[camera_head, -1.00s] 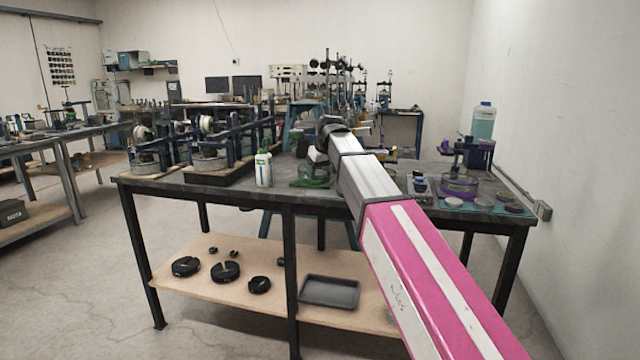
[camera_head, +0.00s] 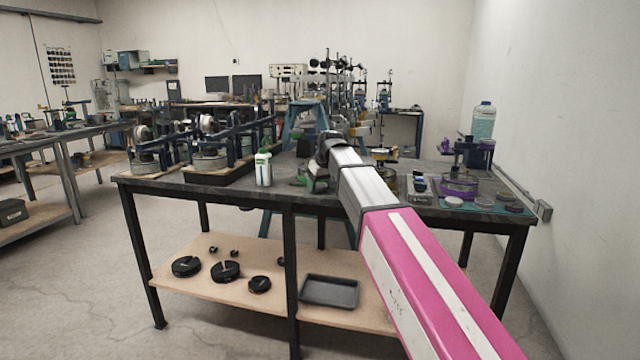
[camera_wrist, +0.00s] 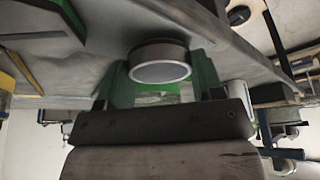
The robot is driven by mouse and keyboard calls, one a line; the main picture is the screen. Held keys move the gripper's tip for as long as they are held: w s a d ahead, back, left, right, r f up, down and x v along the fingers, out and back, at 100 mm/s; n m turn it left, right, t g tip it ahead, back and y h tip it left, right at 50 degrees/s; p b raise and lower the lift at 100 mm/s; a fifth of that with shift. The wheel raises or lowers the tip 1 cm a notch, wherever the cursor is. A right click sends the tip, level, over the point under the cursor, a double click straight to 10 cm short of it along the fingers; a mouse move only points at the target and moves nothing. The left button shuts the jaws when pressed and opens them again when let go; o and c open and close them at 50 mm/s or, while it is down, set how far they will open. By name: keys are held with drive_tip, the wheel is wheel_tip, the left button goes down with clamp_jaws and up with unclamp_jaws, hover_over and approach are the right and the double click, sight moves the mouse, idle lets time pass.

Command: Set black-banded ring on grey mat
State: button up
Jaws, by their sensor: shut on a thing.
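My gripper (camera_wrist: 160,75) has green fingers and is shut on a round grey ring with a dark band (camera_wrist: 160,51), seen in the wrist view. The ring sits between the fingertips, against or close to a grey surface; I cannot tell whether they touch. In the head view my gripper (camera_head: 306,183) is small and partly hidden by my arm, over the workbench right of the white bottle. I cannot tell the grey mat apart from the dark grey bench top in either view.
The workbench (camera_head: 235,188) carries metal frames (camera_head: 215,150) at left and a white bottle (camera_head: 263,168). A teal mat (camera_head: 425,203) with several discs and a purple-trimmed apparatus (camera_head: 461,180) lies at right. A clear jug (camera_head: 482,122) stands behind. A tray (camera_head: 330,291) is on the lower shelf.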

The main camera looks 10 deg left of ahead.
drive_tip(key=shift+f, duration=0.2)
drive_tip(key=o, duration=1.1)
drive_tip(key=shift+r, duration=0.1)
drive_tip(key=shift+r, duration=0.35)
drive_tip(key=v, duration=1.2)
drive_tip(key=shift+r, duration=0.15)
drive_tip(key=shift+s, duration=0.1)
